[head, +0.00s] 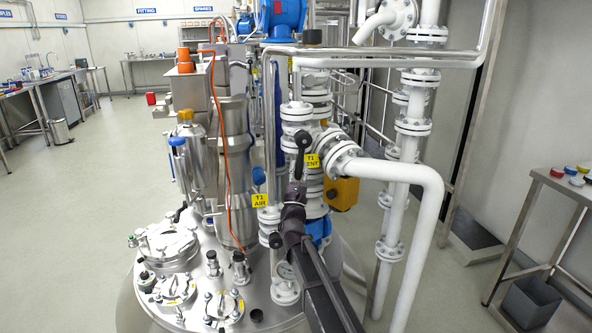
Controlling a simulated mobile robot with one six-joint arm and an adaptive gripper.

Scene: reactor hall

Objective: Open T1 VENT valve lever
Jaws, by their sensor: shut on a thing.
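The T1 VENT valve lever (301,152) is black and points downward from its pivot on the white flanged valve, left of the yellow T1 VENT tag (312,161). My gripper (296,188) is at the lower end of this lever and is shut on it. My dark arm reaches up to it from the bottom of the picture. The lever's gripped end and my fingertips are hard to make out.
A yellow T1 AIR tag (261,200) and a black knob (275,240) are close on the left. A thick white pipe (410,185) bends down on the right. The steel reactor lid (190,265) with fittings lies below left.

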